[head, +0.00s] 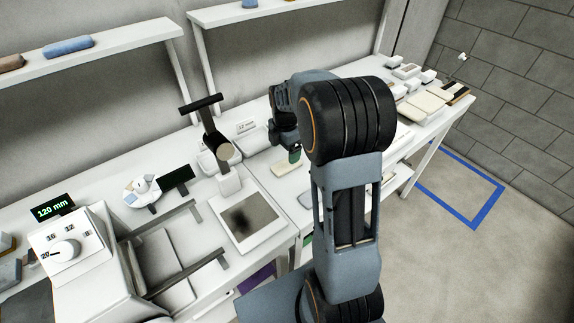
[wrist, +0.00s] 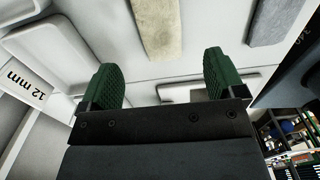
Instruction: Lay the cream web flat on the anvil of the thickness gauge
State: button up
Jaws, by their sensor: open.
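My gripper (wrist: 160,80) is open in the wrist view, its two green ribbed pads wide apart with nothing between them. In the head view my gripper (head: 289,155) is partly hidden by my arm, low over the bench right of the middle. A cream fuzzy strip (wrist: 158,25), which looks like the web, lies beyond the fingertips in the wrist view, apart from them.
A grey strip (wrist: 270,20) lies right of the cream one. A black-handled device (head: 208,125) stands left of my gripper, with a dark-smudged white plate (head: 247,222) in front. A machine with a dial (head: 65,250) fills the lower left. Cream slabs (head: 427,104) lie at right.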

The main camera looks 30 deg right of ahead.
aim_at(286, 164)
jog(key=shift+d+f+p, duration=0.1)
jog(key=shift+f+p, duration=0.45)
jog(key=shift+f, duration=2.8)
jog(key=shift+c, duration=0.3)
jog(key=c, duration=0.9)
jog(key=shift+c, duration=0.2)
jog(key=shift+r, duration=0.15)
